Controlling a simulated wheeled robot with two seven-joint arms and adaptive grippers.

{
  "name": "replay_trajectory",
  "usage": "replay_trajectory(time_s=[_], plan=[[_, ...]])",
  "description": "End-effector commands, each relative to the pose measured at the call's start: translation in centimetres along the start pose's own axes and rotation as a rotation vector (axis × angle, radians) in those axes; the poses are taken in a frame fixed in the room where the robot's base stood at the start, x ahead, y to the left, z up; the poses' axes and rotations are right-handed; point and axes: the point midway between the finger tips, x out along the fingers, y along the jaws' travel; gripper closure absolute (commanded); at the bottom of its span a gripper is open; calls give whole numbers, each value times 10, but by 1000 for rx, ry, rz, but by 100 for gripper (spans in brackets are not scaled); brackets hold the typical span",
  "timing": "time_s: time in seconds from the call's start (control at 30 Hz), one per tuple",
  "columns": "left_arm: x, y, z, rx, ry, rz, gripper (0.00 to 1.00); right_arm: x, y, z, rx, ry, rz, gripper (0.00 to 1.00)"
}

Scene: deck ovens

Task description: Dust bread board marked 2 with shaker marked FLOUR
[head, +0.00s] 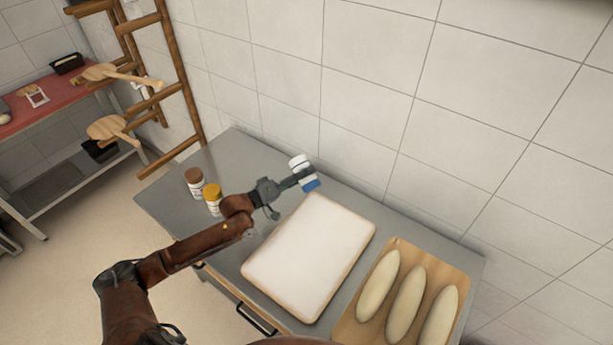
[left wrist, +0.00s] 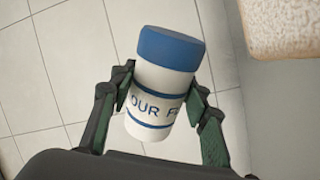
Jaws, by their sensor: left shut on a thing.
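My left gripper (head: 292,180) is shut on a white shaker (head: 299,162) with a blue cap, above the far left corner of a board. In the left wrist view the shaker (left wrist: 158,88) sits tilted between the two fingers (left wrist: 160,108), and part of its lettering reads "OUR F". The board with a white top and tan edges (head: 308,255) lies on the steel table. To its right a wooden board (head: 398,245) carries three pale loaves (head: 407,305). I cannot read a number on either board. My right gripper is not in view.
A brown-capped jar (head: 196,184) and a yellow-capped jar (head: 213,198) stand on the steel table (head: 245,152), left of the white-topped board. A tiled wall runs behind the table. A wooden rack (head: 165,90) with peels stands at the back left, near a red-topped table (head: 60,95).

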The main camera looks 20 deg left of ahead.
Motion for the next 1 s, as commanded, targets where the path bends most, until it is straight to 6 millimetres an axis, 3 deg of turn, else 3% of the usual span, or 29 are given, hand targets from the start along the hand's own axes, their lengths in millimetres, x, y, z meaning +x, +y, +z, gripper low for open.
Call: replay_trajectory(time_s=[0.03, 0.83, 1.0], plan=[[0, 12, -3, 3, 6, 8, 97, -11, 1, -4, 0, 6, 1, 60], [0, 44, 56, 2, 5, 5, 97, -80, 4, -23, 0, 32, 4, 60], [0, 46, 54, -270, 4, 5, 97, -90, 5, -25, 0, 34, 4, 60]])
